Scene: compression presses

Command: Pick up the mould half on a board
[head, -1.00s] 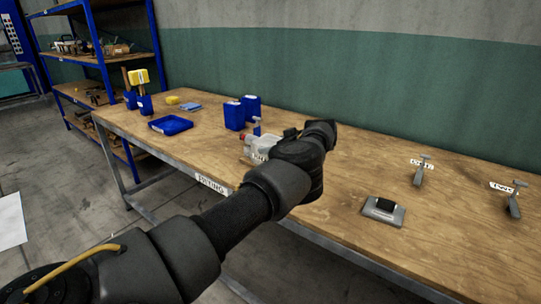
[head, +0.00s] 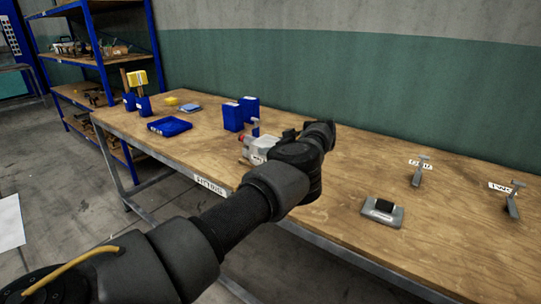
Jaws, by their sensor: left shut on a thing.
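A small black block on a flat grey board (head: 397,216) with a white label lies on the wooden bench, right of my left arm; I cannot tell whether it is the mould half. My left gripper (head: 320,134) is at the end of the dark arm that crosses the picture, above the middle of the bench and apart from that board. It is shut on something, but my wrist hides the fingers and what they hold. My right gripper is not in view.
A pale grey device (head: 253,147) with a red end stands partly behind my left wrist. Two grey clamps (head: 420,175) (head: 514,200) with labels stand at the right. Blue bins (head: 234,116) and a blue tray (head: 169,126) are at the left.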

